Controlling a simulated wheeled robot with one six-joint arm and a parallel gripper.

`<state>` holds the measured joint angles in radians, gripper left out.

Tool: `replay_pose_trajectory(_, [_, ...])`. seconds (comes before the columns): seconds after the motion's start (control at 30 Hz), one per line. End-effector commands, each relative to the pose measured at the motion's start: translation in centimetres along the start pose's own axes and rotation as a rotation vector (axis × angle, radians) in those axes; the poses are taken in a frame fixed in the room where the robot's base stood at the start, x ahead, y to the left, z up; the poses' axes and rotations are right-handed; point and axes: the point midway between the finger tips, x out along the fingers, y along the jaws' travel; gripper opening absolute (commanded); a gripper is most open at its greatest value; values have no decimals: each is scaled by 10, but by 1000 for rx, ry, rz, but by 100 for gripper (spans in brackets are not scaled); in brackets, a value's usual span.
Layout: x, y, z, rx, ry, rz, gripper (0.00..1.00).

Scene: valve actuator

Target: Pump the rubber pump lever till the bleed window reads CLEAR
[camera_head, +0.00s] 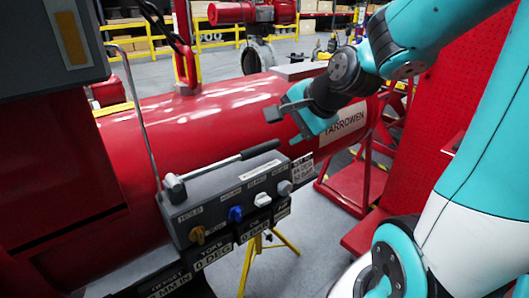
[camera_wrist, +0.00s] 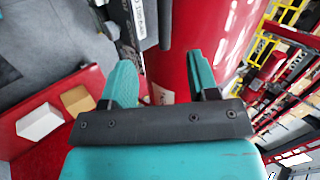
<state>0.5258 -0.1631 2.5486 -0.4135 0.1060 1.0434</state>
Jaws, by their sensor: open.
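The pump lever (camera_head: 222,164) is a grey rod with a black rubber grip (camera_head: 260,149). It lies low and slanted along the top of a grey control box (camera_head: 225,195), its grip end to the right. My gripper (camera_head: 284,124) is above and to the right of the grip, apart from it. In the wrist view, my gripper (camera_wrist: 162,82) has its two teal fingers spread, with nothing held between them. A dark bar (camera_wrist: 172,66) shows beyond the fingers, perhaps the lever grip. I cannot make out a bleed window reading.
A thin upright grey rod (camera_head: 138,110) stands left. A large red cylinder (camera_head: 200,120) lies behind the box. A red perforated panel (camera_head: 445,100) stands right. Yellow legs (camera_head: 247,268) are below.

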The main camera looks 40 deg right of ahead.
Motion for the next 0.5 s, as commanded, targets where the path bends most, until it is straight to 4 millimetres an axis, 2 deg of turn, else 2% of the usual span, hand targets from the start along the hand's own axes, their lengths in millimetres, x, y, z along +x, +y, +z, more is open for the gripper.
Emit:
replay_pose_trajectory(0.03, [1,4,-14,73,36,-14,54])
replay_pose_trajectory(0.13, [2,4,-28,151,72,-34,54])
replay_pose_trajectory(0.27, [11,3,-30,166,75,-36,54])
replay_pose_trajectory(0.5, [41,-1,-31,163,71,-32,54])
